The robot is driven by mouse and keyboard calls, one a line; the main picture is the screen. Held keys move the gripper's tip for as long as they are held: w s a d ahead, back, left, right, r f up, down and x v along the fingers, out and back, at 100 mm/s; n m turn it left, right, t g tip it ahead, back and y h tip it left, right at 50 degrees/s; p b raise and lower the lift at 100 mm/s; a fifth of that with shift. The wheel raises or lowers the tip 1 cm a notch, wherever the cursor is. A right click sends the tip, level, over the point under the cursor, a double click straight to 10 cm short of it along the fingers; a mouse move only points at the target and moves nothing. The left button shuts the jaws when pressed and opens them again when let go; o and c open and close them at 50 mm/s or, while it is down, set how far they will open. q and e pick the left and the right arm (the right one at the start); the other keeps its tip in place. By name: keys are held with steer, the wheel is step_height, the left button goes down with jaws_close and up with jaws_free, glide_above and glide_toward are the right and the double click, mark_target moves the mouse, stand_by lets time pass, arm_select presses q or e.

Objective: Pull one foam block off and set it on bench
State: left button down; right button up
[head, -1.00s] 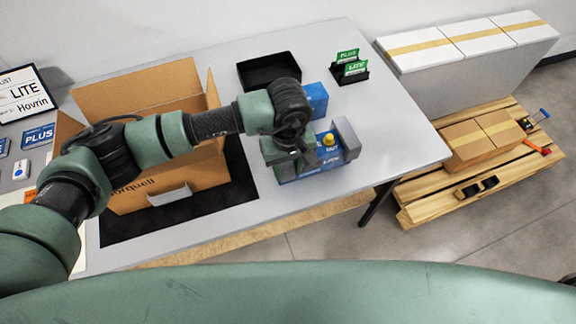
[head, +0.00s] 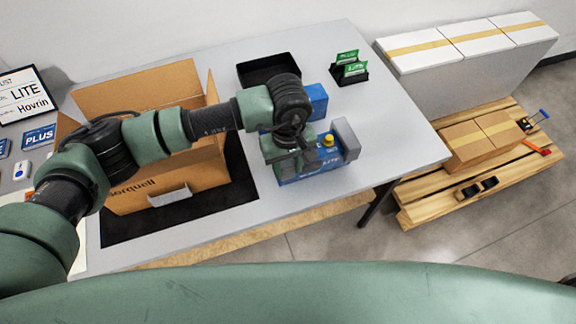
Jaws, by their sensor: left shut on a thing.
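The blue analyser (head: 322,171) lies on the bench (head: 385,130), with a yellow knob (head: 328,140) on top. A grey foam block (head: 346,138) caps its right end. My left gripper (head: 287,161) is at the analyser's left end, shut on the other foam block, which the gripper and wrist almost wholly hide. I cannot tell whether that block is still touching the analyser. My right gripper is not in view.
An open cardboard box (head: 160,182) stands on a black mat (head: 240,190) to the left. Behind are a blue box (head: 317,98), a black tray (head: 268,70) and a holder with green cards (head: 350,68). The bench's right part is clear.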

arm_select(q)
steer(key=shift+r+p, duration=0.85)
steer(key=shift+r, duration=2.4)
